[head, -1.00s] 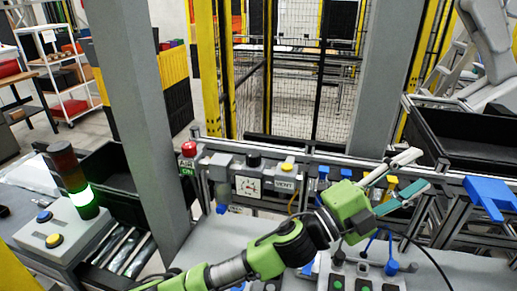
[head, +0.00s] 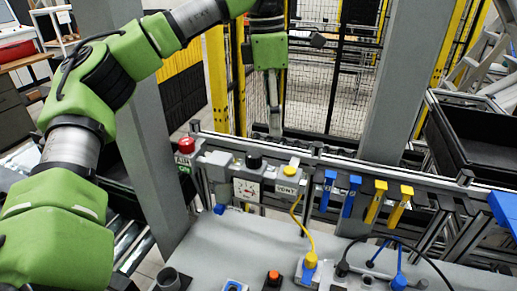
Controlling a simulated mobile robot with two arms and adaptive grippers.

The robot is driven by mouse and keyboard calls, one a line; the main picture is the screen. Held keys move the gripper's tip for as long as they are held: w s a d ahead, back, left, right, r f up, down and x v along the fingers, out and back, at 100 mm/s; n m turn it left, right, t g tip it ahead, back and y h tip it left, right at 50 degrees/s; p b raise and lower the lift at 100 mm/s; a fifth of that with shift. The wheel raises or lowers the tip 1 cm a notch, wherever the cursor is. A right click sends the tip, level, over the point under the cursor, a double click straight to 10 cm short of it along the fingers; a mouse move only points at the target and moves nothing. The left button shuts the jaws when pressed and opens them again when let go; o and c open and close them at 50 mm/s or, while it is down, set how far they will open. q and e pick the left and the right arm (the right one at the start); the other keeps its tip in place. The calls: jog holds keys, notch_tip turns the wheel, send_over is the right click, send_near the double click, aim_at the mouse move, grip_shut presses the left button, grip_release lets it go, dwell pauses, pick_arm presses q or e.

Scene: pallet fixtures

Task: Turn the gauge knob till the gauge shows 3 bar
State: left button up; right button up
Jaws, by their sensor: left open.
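The gauge (head: 246,189) is a white square dial on the grey rail. Its needle is too small to read. The gauge knob (head: 254,161) is black and round and sits on top of the gauge housing. My left gripper (head: 274,132) points down, with its tips a little above the knob in the picture and slightly to its right. Its fingers show edge-on, one behind the other, open and with nothing seen between them. A gap shows between the tips and the knob. My right gripper is not in view.
A red button (head: 186,145) is left of the gauge, and a yellow vent button (head: 291,171) is close on its right. Blue tags (head: 328,190) and yellow tags (head: 375,202) hang farther right. A grey post (head: 150,130) stands at left.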

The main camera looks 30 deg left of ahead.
pick_arm(q)
notch_tip(320, 180, up, 2)
jog(key=y, duration=0.1)
send_over(253, 154)
jog(key=shift+n, duration=0.3)
notch_tip(253, 154, down, 12)
jog(key=shift+w+r+b, duration=0.1)
jog(key=shift+b, duration=0.85)
jog(key=shift+f, duration=0.65)
jog(key=shift+c, duration=0.3)
jog(key=c, duration=1)
